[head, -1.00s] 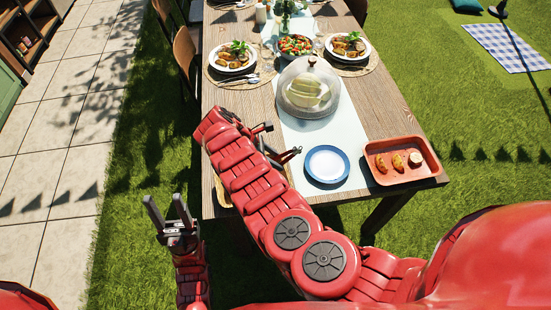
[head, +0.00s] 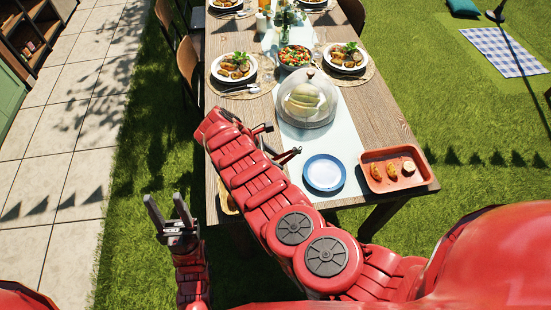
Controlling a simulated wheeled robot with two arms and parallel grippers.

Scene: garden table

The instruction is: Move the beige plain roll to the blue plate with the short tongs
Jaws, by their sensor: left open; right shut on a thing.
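The beige plain roll (head: 408,167) sits at the right end of an orange-red tray (head: 372,184), beside two golden-brown pastries. The blue plate (head: 324,174), blue-rimmed with a white middle, is empty and stands left of the tray. My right arm reaches across the table's near left part. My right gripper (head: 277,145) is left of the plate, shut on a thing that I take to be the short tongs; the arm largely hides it. My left gripper (head: 170,212) is open and empty, over the grass left of the table.
A glass dome (head: 309,88) covers pale food behind the plate. Two filled dinner plates (head: 234,67) and a salad bowl (head: 294,56) stand farther back. A beige item (head: 228,203) is partly hidden under my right arm. Bare wood shows right of the dome.

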